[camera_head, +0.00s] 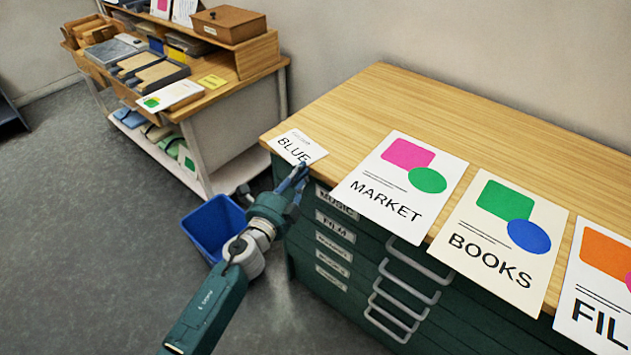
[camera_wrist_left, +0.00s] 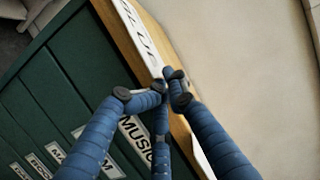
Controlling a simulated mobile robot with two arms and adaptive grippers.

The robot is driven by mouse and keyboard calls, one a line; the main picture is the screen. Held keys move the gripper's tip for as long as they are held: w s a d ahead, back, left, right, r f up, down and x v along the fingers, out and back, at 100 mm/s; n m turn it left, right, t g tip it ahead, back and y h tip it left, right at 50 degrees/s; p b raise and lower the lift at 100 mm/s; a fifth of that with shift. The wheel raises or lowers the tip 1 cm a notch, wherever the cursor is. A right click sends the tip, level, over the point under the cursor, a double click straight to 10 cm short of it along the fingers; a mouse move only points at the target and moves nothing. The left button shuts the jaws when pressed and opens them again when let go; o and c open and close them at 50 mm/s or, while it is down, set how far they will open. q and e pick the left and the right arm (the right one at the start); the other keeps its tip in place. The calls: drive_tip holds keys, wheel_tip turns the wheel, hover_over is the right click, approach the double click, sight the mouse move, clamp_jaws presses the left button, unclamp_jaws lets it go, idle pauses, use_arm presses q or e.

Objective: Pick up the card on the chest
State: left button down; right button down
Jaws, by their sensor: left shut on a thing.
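The white card (camera_head: 299,147) printed "BLUE" lies at the left front corner of the wooden top of the green chest (camera_head: 400,98). Its near edge reaches the front edge of the top. My left gripper (camera_head: 302,172) is at that near edge with its blue fingers closed on the card. In the left wrist view the fingertips (camera_wrist_left: 160,84) pinch the edge of the card (camera_wrist_left: 138,32), and the drawer front labelled "MUSIC" is below them. I cannot tell whether the card is lifted off the wood. My right gripper is not in view.
Posters "MARKET" (camera_head: 403,187), "BOOKS" (camera_head: 500,238) and a third (camera_head: 600,290) lie along the chest's front edge. Drawer handles (camera_head: 415,282) stick out below. A blue bin (camera_head: 212,226) stands on the floor. A loaded wooden bench (camera_head: 235,80) is at the back left. The chest top's rear is clear.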

sight(297, 148)
use_arm(q)
drive_tip(key=w+a, duration=0.2)
drive_tip(key=a, duration=0.1)
drive_tip(key=shift+w+a, duration=0.2)
drive_tip(key=shift+a, duration=0.1)
idle(0.4)
drive_tip(key=shift+a, duration=0.1)
idle(0.6)
